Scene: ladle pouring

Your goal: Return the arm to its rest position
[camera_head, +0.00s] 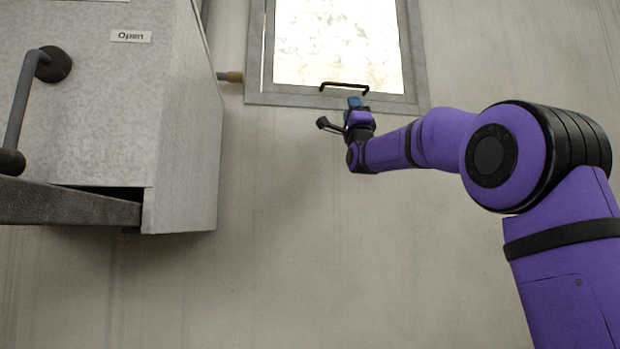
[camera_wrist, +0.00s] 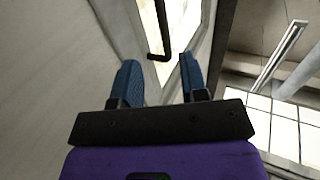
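My arm (camera_head: 430,141) is purple with black joints and reaches from the right side of the head view toward the wall. My gripper (camera_head: 355,103) is at its end, in front of the lower part of a window. In the wrist view the two blue fingers of my gripper (camera_wrist: 161,82) stand apart with nothing between them. A black handle (camera_head: 344,86) on the window frame shows just above the gripper in the head view. It also shows beyond the fingertips in the wrist view (camera_wrist: 160,40), apart from them as far as I can tell.
A grey cabinet (camera_head: 185,130) with an "Open" label (camera_head: 131,36) stands at the left. A dark handle (camera_head: 25,100) and a dark ledge (camera_head: 70,204) are on its front. The bright window (camera_head: 338,45) is in the wall (camera_head: 290,240). The space below my arm looks clear.

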